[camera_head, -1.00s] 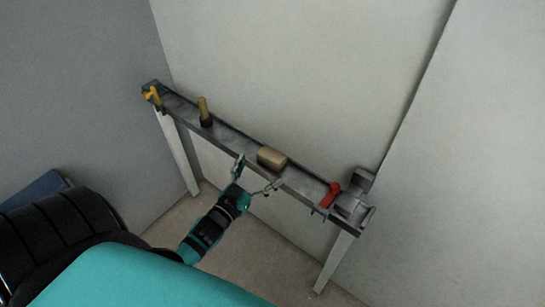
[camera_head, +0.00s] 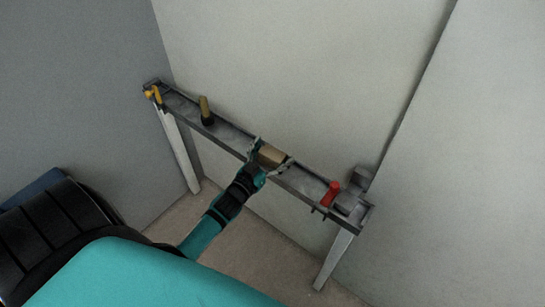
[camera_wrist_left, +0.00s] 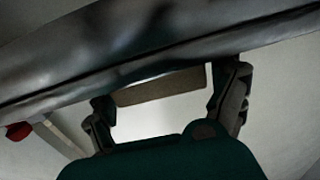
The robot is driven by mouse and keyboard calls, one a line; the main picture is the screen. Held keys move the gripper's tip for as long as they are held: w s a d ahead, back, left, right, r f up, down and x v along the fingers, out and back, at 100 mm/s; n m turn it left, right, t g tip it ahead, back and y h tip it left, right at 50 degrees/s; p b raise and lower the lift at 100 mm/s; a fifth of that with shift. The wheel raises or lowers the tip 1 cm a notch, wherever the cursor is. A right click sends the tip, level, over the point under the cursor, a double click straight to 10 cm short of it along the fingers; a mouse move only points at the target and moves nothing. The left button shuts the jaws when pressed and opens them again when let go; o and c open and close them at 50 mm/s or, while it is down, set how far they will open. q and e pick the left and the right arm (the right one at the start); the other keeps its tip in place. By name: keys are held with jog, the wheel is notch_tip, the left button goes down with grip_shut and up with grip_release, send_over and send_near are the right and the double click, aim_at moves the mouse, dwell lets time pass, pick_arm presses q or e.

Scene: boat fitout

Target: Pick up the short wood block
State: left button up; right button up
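The short wood block (camera_head: 271,155) is a small tan block on the narrow grey bench (camera_head: 233,139), right of its middle. My left gripper (camera_head: 272,157) is at the block with its fingers spread, one on each side of it. In the left wrist view the block (camera_wrist_left: 160,87) shows between the two open fingers (camera_wrist_left: 165,100), with gaps beside it; the fingers do not look closed on it. The gripper hides part of the block in the head view. My right gripper is not in view.
A red clamp (camera_head: 331,193) and a grey vise (camera_head: 353,197) are at the bench's right end. A mallet-like tool with a wooden handle (camera_head: 205,107) and a yellow clamp (camera_head: 154,95) are toward the left. A wall stands close behind.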

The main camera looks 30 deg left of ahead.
pick_arm(q)
jog(key=c, duration=0.9)
jog(key=shift+r, duration=0.1)
